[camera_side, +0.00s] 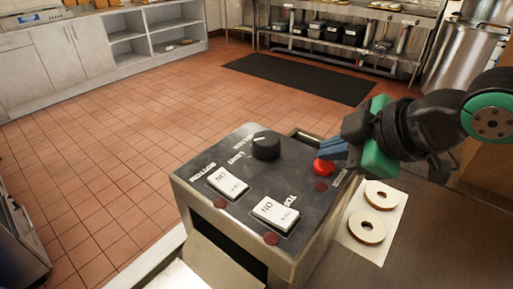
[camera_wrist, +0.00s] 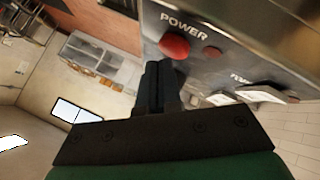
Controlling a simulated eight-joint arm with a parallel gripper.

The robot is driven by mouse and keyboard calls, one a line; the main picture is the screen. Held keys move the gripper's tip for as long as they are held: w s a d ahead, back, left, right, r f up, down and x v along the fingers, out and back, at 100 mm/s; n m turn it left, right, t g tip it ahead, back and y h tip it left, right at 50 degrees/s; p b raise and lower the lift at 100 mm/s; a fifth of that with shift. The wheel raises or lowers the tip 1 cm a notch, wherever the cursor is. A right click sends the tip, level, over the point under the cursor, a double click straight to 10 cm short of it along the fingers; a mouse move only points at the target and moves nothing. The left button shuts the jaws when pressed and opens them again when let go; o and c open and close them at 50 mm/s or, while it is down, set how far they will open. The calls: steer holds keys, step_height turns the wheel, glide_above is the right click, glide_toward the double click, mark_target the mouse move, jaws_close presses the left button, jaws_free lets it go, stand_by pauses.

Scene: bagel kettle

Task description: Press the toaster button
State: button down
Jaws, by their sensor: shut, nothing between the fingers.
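The toaster (camera_side: 262,190) is a grey metal box with a control panel on top. Its red round button (camera_side: 324,166) sits at the panel's right edge; in the wrist view the red button (camera_wrist: 174,45) is beside the word POWER. My gripper (camera_side: 326,150) is shut and empty, its blue-grey fingers at the button's upper side in the side view. In the wrist view the fingertips (camera_wrist: 163,66) reach just below the button and overlap its lower edge. I cannot tell whether they touch it or whether it is pressed down.
The panel also has a black knob (camera_side: 266,146) and two white rocker switches (camera_side: 228,182) (camera_side: 275,213). Two bagel halves (camera_side: 374,209) lie on a pale board (camera_side: 362,246) to the right of the toaster. Open tiled floor (camera_side: 110,165) lies beyond.

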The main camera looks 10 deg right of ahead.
mark_target(330, 167)
steer(key=shift+f, duration=0.4)
steer(key=shift+r, duration=0.45)
steer(key=shift+r, duration=3.05)
